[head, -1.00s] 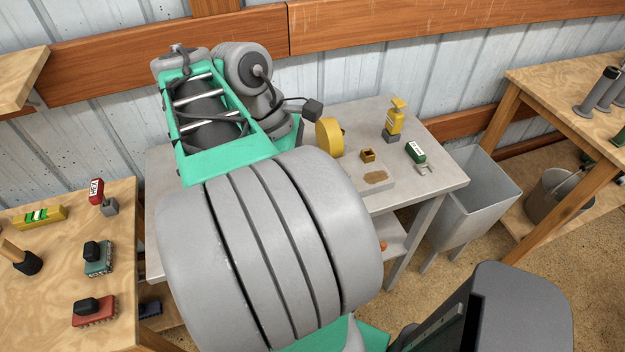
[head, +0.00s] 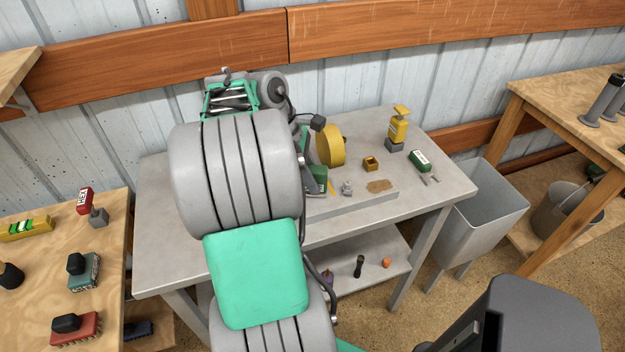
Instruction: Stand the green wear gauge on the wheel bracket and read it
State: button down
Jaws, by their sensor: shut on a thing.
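A dark green block with a white label (head: 419,160) lies on the grey bench, with short metal prongs at its near end. I take it to be the green wear gauge, but cannot be sure. A yellow wheel (head: 330,147) stands upright at the bench's middle. A dark green piece (head: 316,179) shows below it, partly behind my arm; I cannot tell whether it is the bracket, a gauge or something held. My grey and green arm covers the bench's left middle. My gripper is hidden behind it.
A yellow pump bottle (head: 398,127), a small brass box (head: 370,163) and a small grey part (head: 347,188) stand on the bench (head: 165,235). A grey bin (head: 490,215) is at its right. A wooden table (head: 40,270) with brushes is at left.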

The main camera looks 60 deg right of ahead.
jog(key=shift+f, duration=0.15)
jog(key=c, duration=1.1)
grip_release()
jog(key=p+v, duration=0.6)
jog(key=v, duration=0.6)
jog(key=w+a+r+t+h, duration=0.1)
jog(key=w+a+t+h, duration=0.15)
jog(key=w+a, duration=0.55)
jog(key=w+a+f+m+t+y, duration=0.1)
jog(key=a, duration=0.8)
jog(key=w+a+f+m+t+y, duration=0.1)
jog(key=a+t, duration=0.1)
jog(key=a, duration=0.7)
jog(key=w+a+f+m+t+y, duration=0.1)
jog(key=a+f+t+y, duration=0.1)
jog(key=a, duration=0.8)
jog(key=shift+w+a+m+t, duration=0.1)
jog(key=shift+w+m+t, duration=0.2)
jog(key=shift+m, duration=0.1)
